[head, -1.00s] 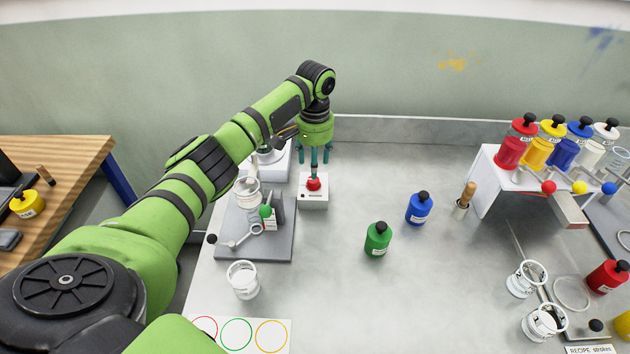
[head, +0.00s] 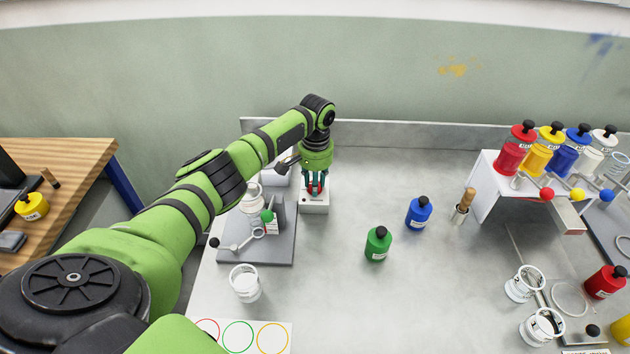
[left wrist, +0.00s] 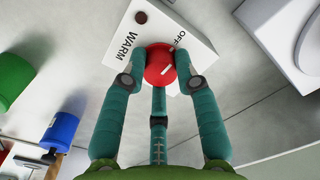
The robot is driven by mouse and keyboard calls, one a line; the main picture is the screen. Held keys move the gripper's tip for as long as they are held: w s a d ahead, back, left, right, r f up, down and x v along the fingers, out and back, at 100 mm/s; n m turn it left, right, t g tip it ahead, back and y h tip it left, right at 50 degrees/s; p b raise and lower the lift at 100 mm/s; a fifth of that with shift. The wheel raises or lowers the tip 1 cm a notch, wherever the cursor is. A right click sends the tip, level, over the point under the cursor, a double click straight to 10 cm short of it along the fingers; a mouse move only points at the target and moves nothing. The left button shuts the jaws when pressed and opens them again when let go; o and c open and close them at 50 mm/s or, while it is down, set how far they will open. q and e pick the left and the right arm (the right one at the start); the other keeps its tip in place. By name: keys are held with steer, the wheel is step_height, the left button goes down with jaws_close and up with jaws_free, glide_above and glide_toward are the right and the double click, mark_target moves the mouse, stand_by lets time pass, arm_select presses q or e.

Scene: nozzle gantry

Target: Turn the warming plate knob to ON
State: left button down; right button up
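The warming plate's red knob (left wrist: 160,66) sits on a white box (left wrist: 192,22), with WARM and OFF lettered beside it in the left wrist view. A short white mark shows on the knob's top, tilted up to the right. A dark red lamp (left wrist: 141,17) is on the same face and looks unlit. My left gripper (left wrist: 160,68) has its teal fingers drawn in around the knob, tips against its sides. In the head view the left gripper (head: 316,188) stands upright over the white box (head: 314,206) and mostly hides the knob. My right gripper is not in view.
A grey stand (head: 258,250) with a green-knobbed arm is left of the box. A glass jar (head: 244,283) stands in front. Green (head: 378,245) and blue (head: 418,214) bottles are to the right. The counter between the box and these bottles is clear.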

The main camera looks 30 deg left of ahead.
arm_select(q)
steer(key=shift+w+m, duration=0.1)
steer(key=shift+m, duration=0.2)
steer(key=m+p, duration=0.1)
steer(key=m, duration=0.1)
steer(key=shift+r+m, duration=0.15)
steer(key=shift+m, duration=0.15)
steer(key=m+p, duration=0.1)
steer(key=m, duration=0.3)
steer(key=shift+m, duration=0.3)
steer(key=m, duration=0.5)
steer(key=shift+d, duration=0.1)
steer(key=shift+m, duration=2.5)
steer(key=c, duration=0.9)
jaws_free()
steer(key=shift+d, duration=0.1)
